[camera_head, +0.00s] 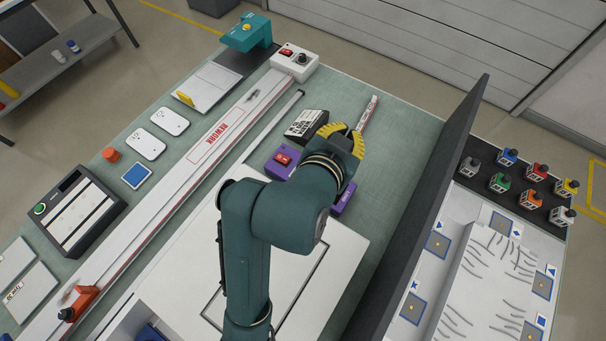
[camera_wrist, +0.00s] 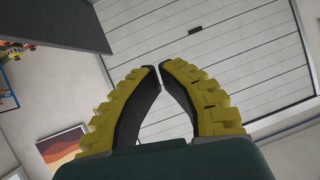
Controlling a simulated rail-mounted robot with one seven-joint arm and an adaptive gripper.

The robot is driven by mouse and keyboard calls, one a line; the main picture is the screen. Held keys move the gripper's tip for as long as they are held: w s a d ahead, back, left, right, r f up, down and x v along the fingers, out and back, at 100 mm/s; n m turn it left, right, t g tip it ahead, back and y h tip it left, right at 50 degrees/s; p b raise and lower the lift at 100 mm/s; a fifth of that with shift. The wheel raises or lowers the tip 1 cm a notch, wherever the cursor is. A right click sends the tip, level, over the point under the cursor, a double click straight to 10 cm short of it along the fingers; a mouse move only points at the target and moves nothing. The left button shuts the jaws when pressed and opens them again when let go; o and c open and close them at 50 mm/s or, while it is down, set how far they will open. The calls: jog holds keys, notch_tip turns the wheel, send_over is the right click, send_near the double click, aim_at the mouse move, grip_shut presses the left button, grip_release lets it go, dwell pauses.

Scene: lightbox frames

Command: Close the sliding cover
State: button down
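A large white flat panel (camera_head: 181,262) with a dark rectangular outline lies in the lower middle of the head view, partly behind my arm. It may be the sliding cover, but I cannot tell for sure. An open white box interior (camera_head: 500,270) lies right of a tall dark upright panel (camera_head: 425,190). My gripper (camera_head: 345,132) is raised above the bench beyond the white panel, apart from it. In the wrist view its yellow-ribbed fingers (camera_wrist: 160,68) nearly meet at the tips, with only a thin gap and nothing between them.
A long white rail (camera_head: 205,150) runs diagonally along the bench, with an orange slider (camera_head: 78,303) at its near end. A purple box with a red switch (camera_head: 283,158) is near my arm. Several coloured button boxes (camera_head: 536,170) stand at the right.

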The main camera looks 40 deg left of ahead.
jog(key=s+a+f+g+b, duration=0.1)
jog(key=s+a+f, duration=0.1)
jog(key=f, duration=0.5)
jog(key=s+a+f+g+h+b, duration=0.1)
jog(key=s+a+f+g+b, duration=0.1)
jog(key=f, duration=0.5)
jog(key=s+a+f+g+b, duration=0.1)
jog(key=s+a+f, duration=0.2)
jog(key=f, duration=0.4)
jog(key=shift+s+a+n+g+h+b, duration=0.1)
jog(key=shift+a+n+g+h+b, duration=0.25)
jog(key=shift+a, duration=0.35)
notch_tip(320, 180, down, 7)
jog(key=w, duration=0.2)
jog(key=shift+w, duration=0.15)
jog(key=shift+f, duration=0.1)
